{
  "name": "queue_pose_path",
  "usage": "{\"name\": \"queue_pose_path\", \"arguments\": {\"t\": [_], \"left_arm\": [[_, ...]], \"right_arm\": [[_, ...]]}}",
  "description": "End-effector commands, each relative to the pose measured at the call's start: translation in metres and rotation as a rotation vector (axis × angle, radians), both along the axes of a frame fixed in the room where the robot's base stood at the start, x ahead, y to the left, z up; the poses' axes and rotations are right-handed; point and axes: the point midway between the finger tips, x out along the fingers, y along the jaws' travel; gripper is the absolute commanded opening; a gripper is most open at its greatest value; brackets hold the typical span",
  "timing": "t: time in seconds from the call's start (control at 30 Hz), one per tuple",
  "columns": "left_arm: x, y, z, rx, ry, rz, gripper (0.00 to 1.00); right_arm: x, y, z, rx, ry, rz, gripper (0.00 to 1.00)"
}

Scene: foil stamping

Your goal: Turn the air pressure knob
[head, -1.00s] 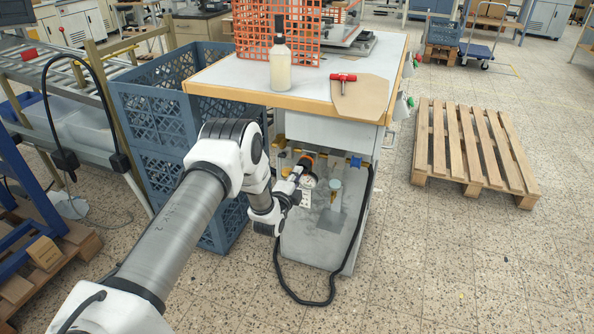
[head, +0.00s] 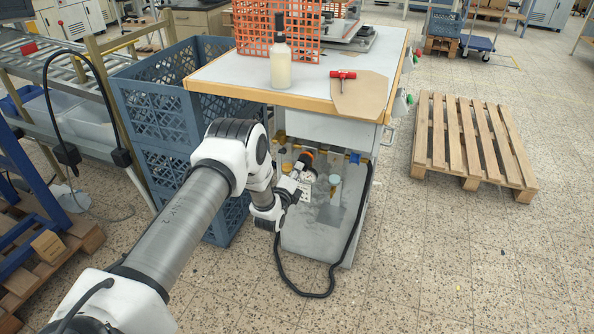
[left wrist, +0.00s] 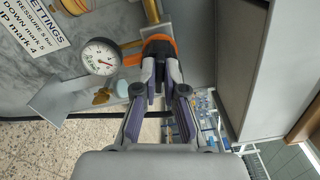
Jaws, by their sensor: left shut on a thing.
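The air pressure knob is orange and black. In the left wrist view the knob (left wrist: 160,42) sits between my left gripper's fingertips, and in the head view the knob (head: 305,158) shows at the front of the cabinet under the bench. My left gripper (left wrist: 160,75) is shut on it; in the head view the gripper (head: 298,174) reaches in from the left. A round white pressure gauge (left wrist: 101,57) is beside the knob, its dial facing the wrist camera. A printed settings label (left wrist: 35,28) is left of the gauge. My right gripper is not in view.
The workbench (head: 225,76) overhangs the knob. Blue crates (head: 150,105) stand close left of my arm. A black hose (head: 318,294) loops down the cabinet front to the floor. A wooden pallet (head: 453,142) lies right; floor between is clear.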

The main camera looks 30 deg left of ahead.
Motion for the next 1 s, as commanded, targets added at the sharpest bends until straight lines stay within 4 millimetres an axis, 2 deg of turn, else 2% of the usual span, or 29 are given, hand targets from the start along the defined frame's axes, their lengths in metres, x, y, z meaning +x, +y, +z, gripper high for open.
{"name": "queue_pose_path", "arguments": {"t": [0.1, 0.2, 0.57, 0.67, 1.0], "left_arm": [[0.0, 0.0, -0.001, -0.001, 0.002, 0.0, 0.0], [0.0, 0.0, -0.001, -0.001, 0.002, 0.0, 0.34], [-0.004, -0.001, -0.001, -0.001, 0.002, 0.001, 0.34], [-0.018, -0.004, -0.001, -0.002, 0.005, 0.001, 0.34], [-0.099, -0.023, -0.002, -0.003, 0.005, 0.002, 0.34]], "right_arm": [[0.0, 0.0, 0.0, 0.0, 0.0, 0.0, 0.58], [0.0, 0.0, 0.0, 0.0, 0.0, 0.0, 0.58], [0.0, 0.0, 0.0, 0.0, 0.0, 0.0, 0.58], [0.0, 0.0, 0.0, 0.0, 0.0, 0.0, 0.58], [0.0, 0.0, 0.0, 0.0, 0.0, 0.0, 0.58]]}}
